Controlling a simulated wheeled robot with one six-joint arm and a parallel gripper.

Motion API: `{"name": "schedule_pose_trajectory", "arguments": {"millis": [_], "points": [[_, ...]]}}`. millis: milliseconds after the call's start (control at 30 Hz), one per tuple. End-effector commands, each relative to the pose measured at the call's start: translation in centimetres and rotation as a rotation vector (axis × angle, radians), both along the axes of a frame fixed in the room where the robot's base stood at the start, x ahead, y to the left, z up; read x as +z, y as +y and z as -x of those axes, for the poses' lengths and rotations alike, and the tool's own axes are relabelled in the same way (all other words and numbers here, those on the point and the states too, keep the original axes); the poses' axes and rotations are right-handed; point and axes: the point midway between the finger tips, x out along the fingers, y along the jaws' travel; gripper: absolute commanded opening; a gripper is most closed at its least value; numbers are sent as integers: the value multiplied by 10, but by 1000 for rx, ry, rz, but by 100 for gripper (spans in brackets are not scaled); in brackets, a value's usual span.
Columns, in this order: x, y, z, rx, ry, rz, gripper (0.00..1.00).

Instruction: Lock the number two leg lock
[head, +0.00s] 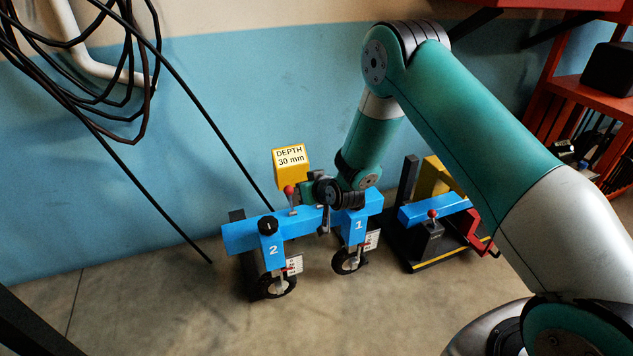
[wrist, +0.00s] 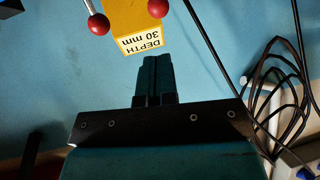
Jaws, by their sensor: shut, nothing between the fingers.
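The number two leg (head: 273,250) is a blue post marked 2 on the left of a blue beam (head: 240,238). A black round knob (head: 268,225) sits on its top. A lever with a red ball (head: 289,190) stands upright on the beam, right of the knob. The number one leg (head: 359,226) is to the right. My gripper (head: 304,191) is above the beam, just right of the red ball; touching or apart is unclear. In the wrist view my gripper (wrist: 155,62) is shut and empty, with red balls (wrist: 98,24) and (wrist: 157,8) beyond its tips.
A yellow block (head: 291,165) reading DEPTH 30 mm stands behind the beam. Black cables (head: 120,70) hang on the blue wall at left. A machine with a blue bar (head: 435,211) and a red shelf (head: 570,95) are at right. Floor in front is clear.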

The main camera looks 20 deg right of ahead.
Motion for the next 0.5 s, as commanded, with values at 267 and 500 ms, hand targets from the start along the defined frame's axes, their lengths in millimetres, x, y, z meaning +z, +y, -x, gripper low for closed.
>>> {"name": "schedule_pose_trajectory", "arguments": {"millis": [267,500], "points": [[25,-11,33,-3,1,0,0],[27,-11,38,-2,1,-1,0]]}}
